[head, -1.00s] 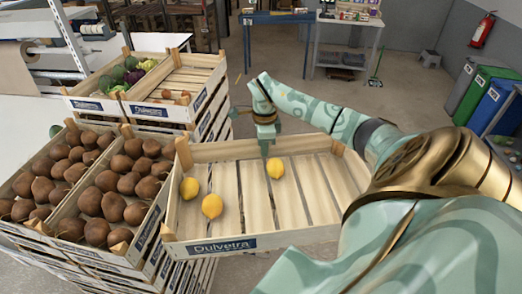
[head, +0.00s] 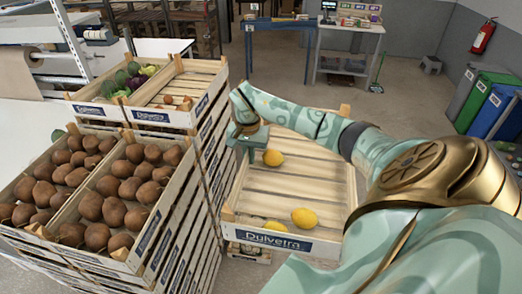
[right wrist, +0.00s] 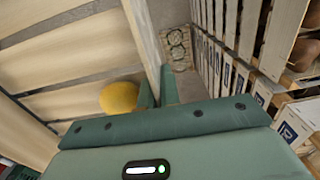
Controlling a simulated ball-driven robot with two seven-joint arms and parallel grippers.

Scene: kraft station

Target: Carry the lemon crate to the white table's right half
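The lemon crate (head: 290,246) is a pale slatted wooden crate labelled Dulvetra, with three yellow lemons (head: 304,217) lying in it. It is in the middle of the head view, right of the stacked crates. My right gripper (head: 248,150) reaches over its left wall. In the right wrist view the fingers (right wrist: 157,92) straddle that wall (right wrist: 147,45) and are shut on it, with one lemon (right wrist: 118,97) beside them inside. A white table surface (head: 30,125) shows at the left, partly hidden by crates. My left gripper cannot be made out.
Stacked crates of brown root vegetables (head: 120,190) stand close on the left; behind them is a stack topped by a crate with a few small brown items (head: 190,85). A small crate (head: 248,254) shows low beneath the lemon crate. Floor right of the far stack is open.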

